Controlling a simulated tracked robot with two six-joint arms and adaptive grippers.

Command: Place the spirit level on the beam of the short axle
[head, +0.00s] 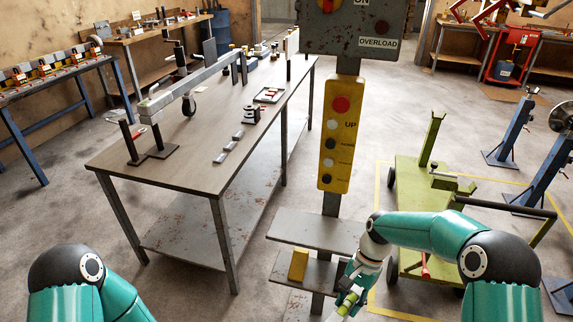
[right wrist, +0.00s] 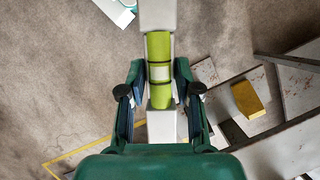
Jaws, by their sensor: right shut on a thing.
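My right gripper (head: 350,290) is low at the centre right of the head view, beside the column with shelves. In the right wrist view its two fingers (right wrist: 160,105) are closed on the spirit level, a pale grey bar with a bright green middle part (right wrist: 159,55). The bar runs up and down that picture between the fingers. In the head view the spirit level (head: 345,307) shows only partly. I cannot make out the short axle for certain; a round hub (head: 562,117) shows at the right edge. My left gripper is out of view.
A yellow block (head: 298,264) lies on a small shelf beside the right gripper. A control post with a yellow button box (head: 341,133) stands ahead. A green trolley (head: 432,205) and blue stands (head: 510,133) are at right. A long table (head: 190,165) is at left.

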